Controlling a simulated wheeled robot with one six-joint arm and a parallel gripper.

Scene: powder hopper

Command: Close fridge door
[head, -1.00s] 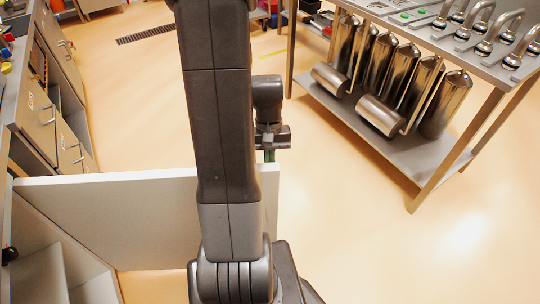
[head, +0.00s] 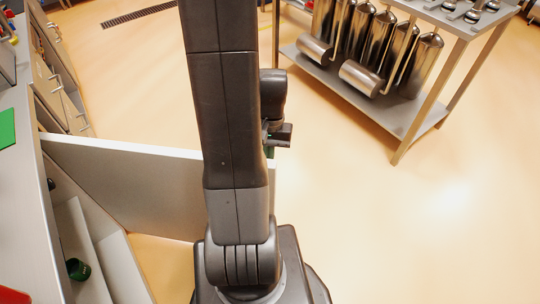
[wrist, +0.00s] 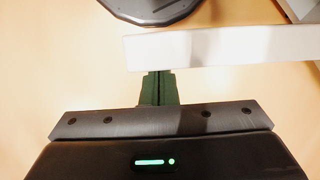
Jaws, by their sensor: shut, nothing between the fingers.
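The white fridge door (head: 150,185) stands wide open in the head view, swung out from the fridge opening at the left. Inside the fridge (head: 95,275) are pale shelves, with a small dark green item (head: 78,269) on one. My gripper (wrist: 158,78) is shut and empty, its green fingertips at the edge of the door (wrist: 220,46) in the wrist view. Whether they touch the door, I cannot tell. In the head view my gripper (head: 268,150) is mostly hidden behind my arm, by the door's free end.
A grey counter (head: 28,200) with drawers runs along the left, above the fridge. A steel rack (head: 400,115) with metal cylinders stands at the upper right. The floor (head: 430,220) between is clear.

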